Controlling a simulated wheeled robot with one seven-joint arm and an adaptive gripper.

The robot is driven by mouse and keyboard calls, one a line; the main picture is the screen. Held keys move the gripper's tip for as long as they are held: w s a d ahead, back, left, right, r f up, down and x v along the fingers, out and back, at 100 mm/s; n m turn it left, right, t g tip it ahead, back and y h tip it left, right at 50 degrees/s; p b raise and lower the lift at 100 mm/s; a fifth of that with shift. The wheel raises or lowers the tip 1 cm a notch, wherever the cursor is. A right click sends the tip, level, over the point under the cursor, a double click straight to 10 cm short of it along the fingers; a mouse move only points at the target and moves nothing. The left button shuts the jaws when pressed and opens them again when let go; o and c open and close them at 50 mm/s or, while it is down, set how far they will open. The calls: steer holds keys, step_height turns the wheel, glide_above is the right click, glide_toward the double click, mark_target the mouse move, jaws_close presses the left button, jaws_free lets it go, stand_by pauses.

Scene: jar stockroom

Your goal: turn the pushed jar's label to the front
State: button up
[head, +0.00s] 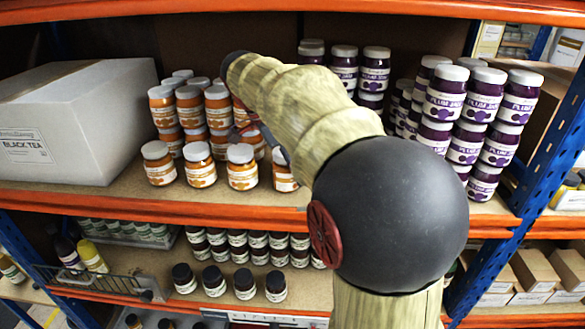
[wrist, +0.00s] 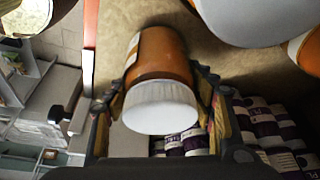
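An orange jar with a white lid (wrist: 160,108) stands between the two fingers of my gripper (wrist: 162,88) in the wrist view. A finger lies close along each side of it; I cannot tell whether they press on it. A strip of its pale label (wrist: 133,45) shows at its left side, towards the shelf's front edge. In the head view my gripper is mostly hidden behind my arm. The front-row orange jar (head: 283,180) beside my arm, partly covered by it, appears to be the same one.
More orange jars (head: 200,172) stand to the left and behind. Purple plum jam jars (head: 480,105) are stacked at right, near the blue upright (head: 560,130). A white Black Tea box (head: 75,130) fills the left. The orange shelf edge (wrist: 90,45) runs in front; dark-lidded jars (head: 245,283) sit below.

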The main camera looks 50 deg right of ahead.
steer(key=o, duration=0.5)
steer(key=shift+f, duration=0.1)
steer(key=shift+v, duration=3.85)
